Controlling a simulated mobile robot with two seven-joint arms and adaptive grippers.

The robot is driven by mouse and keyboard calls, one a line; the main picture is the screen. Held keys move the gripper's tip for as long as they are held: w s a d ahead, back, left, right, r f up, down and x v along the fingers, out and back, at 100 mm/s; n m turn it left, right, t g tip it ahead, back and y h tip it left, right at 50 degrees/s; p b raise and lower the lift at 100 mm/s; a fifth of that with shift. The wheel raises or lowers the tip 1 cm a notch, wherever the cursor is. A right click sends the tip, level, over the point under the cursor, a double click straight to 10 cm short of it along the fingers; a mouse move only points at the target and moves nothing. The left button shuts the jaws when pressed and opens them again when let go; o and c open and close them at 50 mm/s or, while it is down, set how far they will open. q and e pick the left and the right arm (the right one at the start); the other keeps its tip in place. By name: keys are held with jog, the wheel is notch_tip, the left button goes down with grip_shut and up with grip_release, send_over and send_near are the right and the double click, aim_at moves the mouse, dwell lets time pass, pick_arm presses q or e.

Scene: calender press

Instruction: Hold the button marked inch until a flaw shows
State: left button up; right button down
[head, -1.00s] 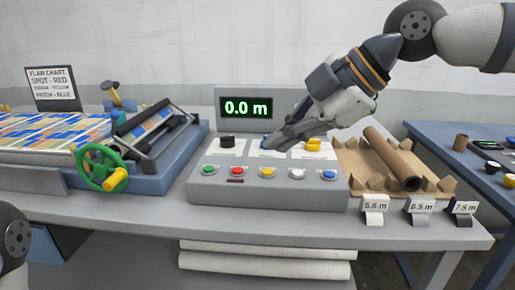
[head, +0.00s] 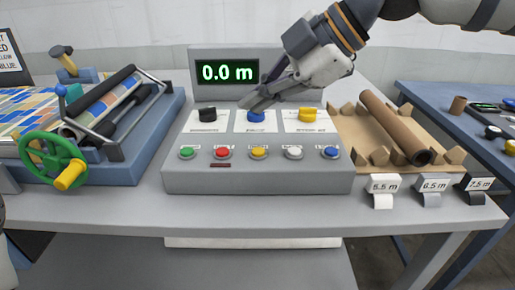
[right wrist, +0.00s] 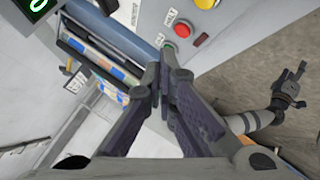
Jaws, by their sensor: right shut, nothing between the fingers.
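The grey control box (head: 258,178) stands mid-bench in the head view. Its front row has green (head: 187,153), red (head: 222,153), yellow (head: 259,153), white (head: 293,153) and blue (head: 329,153) buttons. Their labels are too small to read, so I cannot tell which is marked inch. My right gripper (head: 246,103) is shut and empty, just above the box's upper panel near the blue knob (head: 256,116). In the right wrist view its fingertips (right wrist: 160,76) are near the green button (right wrist: 168,48). My left gripper (right wrist: 289,86) appears small there; its jaws are unclear.
A machine with a patterned sheet (head: 100,105) and a green handwheel (head: 52,160) stands at left. A brown roll (head: 396,127) lies on a cardboard rack at right. Tags (head: 383,184) hang at the bench front. No visible flaw is clear on the sheet.

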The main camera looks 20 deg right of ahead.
jog(key=b, duration=0.1)
send_over(258, 153)
notch_tip(258, 153, down, 4)
jog(key=shift+w+f, duration=0.1)
jog(key=shift+f, duration=0.5)
pick_arm(q)
jog(key=shift+s+f+g, duration=0.5)
jog(key=shift+s+f, duration=0.45)
pick_arm(e)
jog(key=shift+f, duration=0.5)
jog(key=shift+f+p, duration=0.3)
jog(key=shift+p, duration=0.1)
pick_arm(q)
jog(key=shift+w+r, duration=0.35)
pick_arm(e)
jog(key=shift+f, duration=0.1)
pick_arm(q)
jog(key=shift+w+r+t, duration=0.15)
jog(key=shift+t, duration=0.15)
pick_arm(e)
jog(key=shift+f, duration=0.45)
dwell(0.9)
